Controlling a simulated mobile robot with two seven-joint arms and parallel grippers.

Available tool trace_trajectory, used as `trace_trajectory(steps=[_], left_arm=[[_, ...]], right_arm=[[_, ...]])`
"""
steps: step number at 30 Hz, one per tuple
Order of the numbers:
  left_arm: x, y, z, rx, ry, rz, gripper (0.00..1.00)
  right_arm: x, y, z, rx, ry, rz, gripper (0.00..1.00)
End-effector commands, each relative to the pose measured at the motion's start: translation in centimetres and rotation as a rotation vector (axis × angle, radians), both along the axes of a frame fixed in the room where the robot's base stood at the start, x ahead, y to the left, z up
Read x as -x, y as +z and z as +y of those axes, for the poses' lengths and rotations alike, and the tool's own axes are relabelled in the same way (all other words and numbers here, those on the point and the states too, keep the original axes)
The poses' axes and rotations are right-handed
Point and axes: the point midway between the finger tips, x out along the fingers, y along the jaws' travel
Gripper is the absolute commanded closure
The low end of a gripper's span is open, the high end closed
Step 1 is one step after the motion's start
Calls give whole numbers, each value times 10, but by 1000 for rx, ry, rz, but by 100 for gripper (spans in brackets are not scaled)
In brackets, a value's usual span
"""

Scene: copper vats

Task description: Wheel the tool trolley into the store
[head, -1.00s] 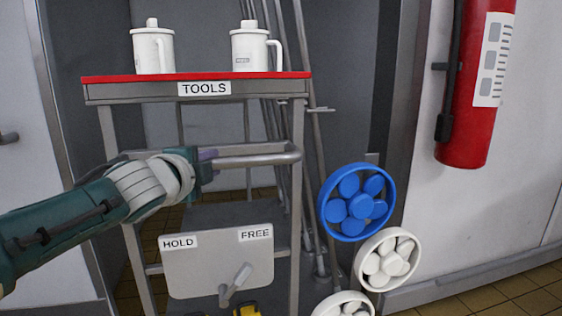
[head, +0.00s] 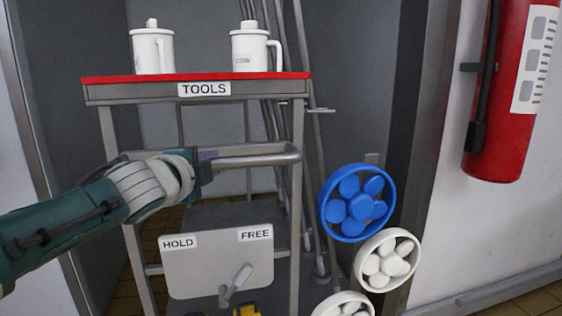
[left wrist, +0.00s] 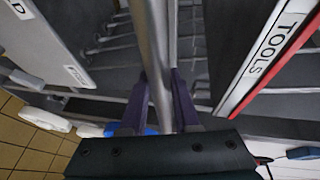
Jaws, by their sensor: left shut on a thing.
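The tool trolley (head: 240,91) stands in front of me, with a red-edged top, a TOOLS label and grey posts. My left gripper (head: 207,163) is shut on its horizontal handle bar (head: 262,158). In the left wrist view the purple fingers of the gripper (left wrist: 158,100) close around the bar (left wrist: 155,50). Below the bar, a plate (head: 205,268) marked HOLD and FREE carries a small lever (head: 236,284); I cannot tell its setting for sure. The store (head: 355,60) is the dark grey recess around the trolley. My right gripper is not in view.
Two white lidded jugs (head: 153,50) (head: 250,48) stand on top. The right door jamb (head: 428,130) and a red extinguisher (head: 507,100) lie further right.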

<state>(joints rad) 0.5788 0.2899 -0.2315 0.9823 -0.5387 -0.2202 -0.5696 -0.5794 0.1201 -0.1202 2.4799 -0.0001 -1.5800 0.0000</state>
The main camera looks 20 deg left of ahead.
Motion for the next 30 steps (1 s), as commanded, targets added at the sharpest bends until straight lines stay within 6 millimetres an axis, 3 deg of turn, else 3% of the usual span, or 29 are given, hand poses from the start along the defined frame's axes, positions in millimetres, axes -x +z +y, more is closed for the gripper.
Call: trace_trajectory(steps=[9,10,17,26,30], left_arm=[[0,1,-1,0,-2,-2,100],[0,1,0,0,-2,-2,68],[0,1,0,1,-2,-2,42],[1,1,0,1,-1,-1,41],[11,5,-2,1,-2,0,41]], right_arm=[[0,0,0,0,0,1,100],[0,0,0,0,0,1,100],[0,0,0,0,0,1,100],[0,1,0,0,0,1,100],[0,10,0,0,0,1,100]])
